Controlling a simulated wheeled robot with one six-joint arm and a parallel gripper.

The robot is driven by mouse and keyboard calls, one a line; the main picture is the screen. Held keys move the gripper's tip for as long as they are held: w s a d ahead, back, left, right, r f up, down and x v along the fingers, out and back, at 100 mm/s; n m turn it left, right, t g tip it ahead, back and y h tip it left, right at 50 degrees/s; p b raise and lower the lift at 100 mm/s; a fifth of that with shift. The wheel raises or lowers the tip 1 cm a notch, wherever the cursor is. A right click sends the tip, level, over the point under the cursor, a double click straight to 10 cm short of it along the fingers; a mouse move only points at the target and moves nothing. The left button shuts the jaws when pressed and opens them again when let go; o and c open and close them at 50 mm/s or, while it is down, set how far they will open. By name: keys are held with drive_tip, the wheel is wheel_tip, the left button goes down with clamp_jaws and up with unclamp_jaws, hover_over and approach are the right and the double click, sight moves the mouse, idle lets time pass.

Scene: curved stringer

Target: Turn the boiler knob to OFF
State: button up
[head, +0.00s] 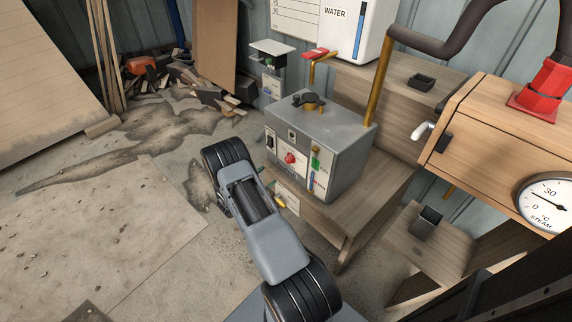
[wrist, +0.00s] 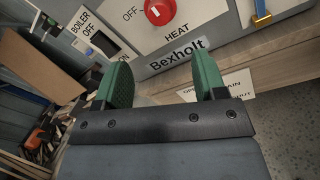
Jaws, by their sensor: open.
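The boiler is a grey metal box (head: 320,130) on a wooden bench. Its red knob (head: 291,157) is on the front panel and also shows at the top edge of the wrist view (wrist: 159,11), partly cut off. A short white mark shows on the knob. "OFF" is printed to its left and "HEAT" below it. My gripper (wrist: 163,75) has two green fingers spread apart with nothing between them. The fingers are below the knob in the wrist view, apart from it, near the "Bexholt" plate (wrist: 176,54). In the head view my arm mostly hides the gripper.
A black switch (wrist: 103,43) beside a "BOILER OFF" label is left of the knob. A blue gauge with a brass fitting (wrist: 261,17) is to the right. A wooden box with a steam dial (head: 547,203) stands at right. The floor (head: 110,220) at left is mostly clear.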

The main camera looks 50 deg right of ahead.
sight(287, 161)
drive_tip(key=d+b, duration=0.1)
drive_tip(key=d, duration=1)
drive_tip(key=shift+d, duration=0.3)
drive_tip(key=shift+c, duration=0.3)
drive_tip(key=c, duration=0.9)
drive_tip(key=n, duration=0.5)
drive_tip(key=shift+n+b, duration=0.3)
drive_tip(key=shift+n, duration=0.1)
drive_tip(key=n, duration=0.5)
drive_tip(key=shift+s+r+g+y, duration=0.1)
drive_tip(key=shift+r+g+y, duration=0.05)
drive_tip(key=shift+g+y, duration=0.2)
drive_tip(key=shift+n, duration=0.5)
